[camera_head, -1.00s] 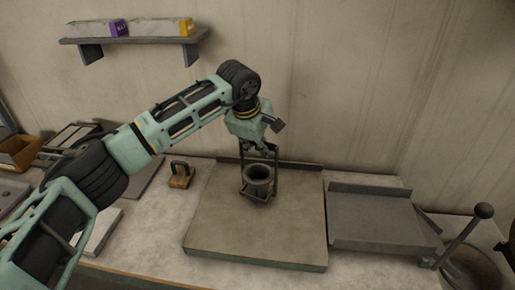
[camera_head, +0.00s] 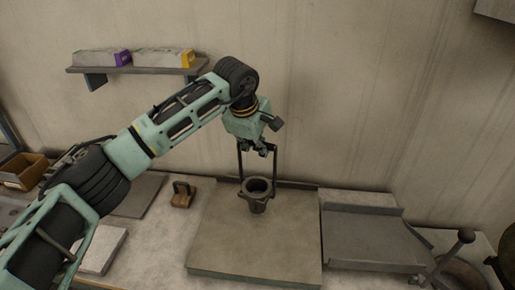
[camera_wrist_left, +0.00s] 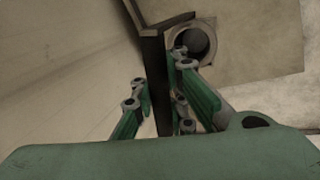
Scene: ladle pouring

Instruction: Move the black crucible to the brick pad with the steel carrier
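The black crucible (camera_head: 257,197) is upright over the thick grey slab (camera_head: 225,250); I cannot tell whether its base touches it. The steel carrier (camera_head: 240,164) is a tall dark frame whose bars come down on either side of the crucible near its rim. My left gripper (camera_head: 256,147) is at the carrier's top, above the crucible. In the left wrist view its green fingers (camera_wrist_left: 160,98) close on the carrier's dark bar (camera_wrist_left: 153,60), with the crucible's round mouth (camera_wrist_left: 190,42) beyond. A pale slab (camera_head: 103,252) lies left; I cannot tell if it is the brick pad. My right gripper is out of view.
A small block with a handle (camera_head: 183,196) stands left of the grey slab. A grey metal tray (camera_head: 370,240) lies right of it, with a ball-topped lever (camera_head: 466,236) beyond. A wall shelf (camera_head: 130,69) holds boxes. An orange-brown bin (camera_head: 24,172) is far left.

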